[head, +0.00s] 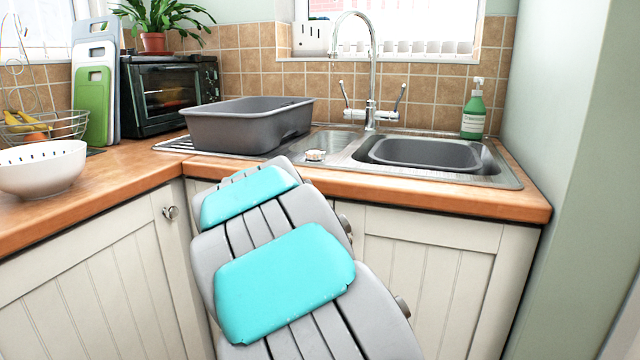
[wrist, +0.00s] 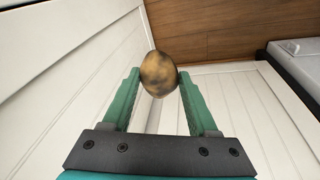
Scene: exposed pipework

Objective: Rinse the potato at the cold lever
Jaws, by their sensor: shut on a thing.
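My gripper (wrist: 159,85) is shut on a brown, dark-blotched potato (wrist: 158,73), held between its two green fingertips in the wrist view. In the head view my grey and cyan arm hides the gripper and the potato. The chrome tap (head: 371,75) stands behind the sink with a tall curved spout. It has a left lever (head: 345,95) and a right lever (head: 399,97); I cannot tell from any marking which is cold. No water shows at the spout. The sink (head: 495,165) holds a grey basin (head: 430,152) at the right.
A large grey tub (head: 245,125) stands on the drainer left of the tap. A small white round item (head: 314,155) lies on the steel. A green soap bottle (head: 474,112) is at the back right. A white colander (head: 40,168) and a toaster oven (head: 170,92) are left.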

